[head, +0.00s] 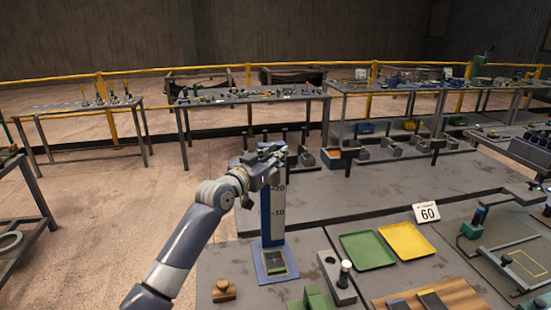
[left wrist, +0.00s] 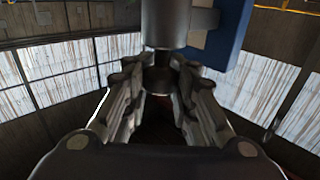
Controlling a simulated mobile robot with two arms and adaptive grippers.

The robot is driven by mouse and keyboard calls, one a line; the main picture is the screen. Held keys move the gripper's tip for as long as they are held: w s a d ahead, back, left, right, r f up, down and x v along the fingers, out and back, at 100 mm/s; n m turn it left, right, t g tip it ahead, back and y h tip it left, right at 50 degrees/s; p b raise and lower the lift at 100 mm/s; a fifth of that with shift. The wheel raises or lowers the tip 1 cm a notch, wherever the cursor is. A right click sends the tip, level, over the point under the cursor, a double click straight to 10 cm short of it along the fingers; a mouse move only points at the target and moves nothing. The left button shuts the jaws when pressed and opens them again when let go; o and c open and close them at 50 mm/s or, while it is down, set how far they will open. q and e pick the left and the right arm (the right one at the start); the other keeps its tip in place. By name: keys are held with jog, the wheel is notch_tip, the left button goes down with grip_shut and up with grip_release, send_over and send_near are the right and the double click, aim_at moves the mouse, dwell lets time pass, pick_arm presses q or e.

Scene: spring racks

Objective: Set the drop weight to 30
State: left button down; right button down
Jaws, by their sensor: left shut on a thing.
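The drop weight stand is a blue upright with a pale scale (head: 278,225) on a blue base plate (head: 258,271) at the table's near left. Marks that look like 20 and 10 show on the scale; the part above is covered by my gripper. My left gripper (head: 272,155) is at the top of the upright, above the 20 mark. In the left wrist view its fingers (left wrist: 160,85) close on a grey metal cylinder, the drop weight (left wrist: 165,25), with the blue upright (left wrist: 228,35) just behind it. My right gripper is not in view.
Right of the stand are a grey block with a post (head: 338,280), a green tray (head: 367,251), a yellow tray (head: 406,241) and a card reading 60 (head: 427,213). A small wooden piece (head: 224,291) lies at the near left.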

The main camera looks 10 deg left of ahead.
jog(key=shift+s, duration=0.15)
pick_arm(q)
jog(key=c, duration=1.3)
grip_release()
jog(key=shift+s+a, duration=0.1)
jog(key=shift+c, duration=0.2)
jog(key=shift+s+r, duration=0.1)
jog(key=shift+s, duration=0.05)
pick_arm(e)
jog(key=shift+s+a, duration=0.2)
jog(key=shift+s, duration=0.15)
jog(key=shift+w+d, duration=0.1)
pick_arm(q)
jog(key=shift+s+a, duration=0.15)
jog(key=shift+s, duration=0.25)
jog(key=v, duration=1.1)
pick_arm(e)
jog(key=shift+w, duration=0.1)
pick_arm(q)
jog(key=shift+a, duration=0.1)
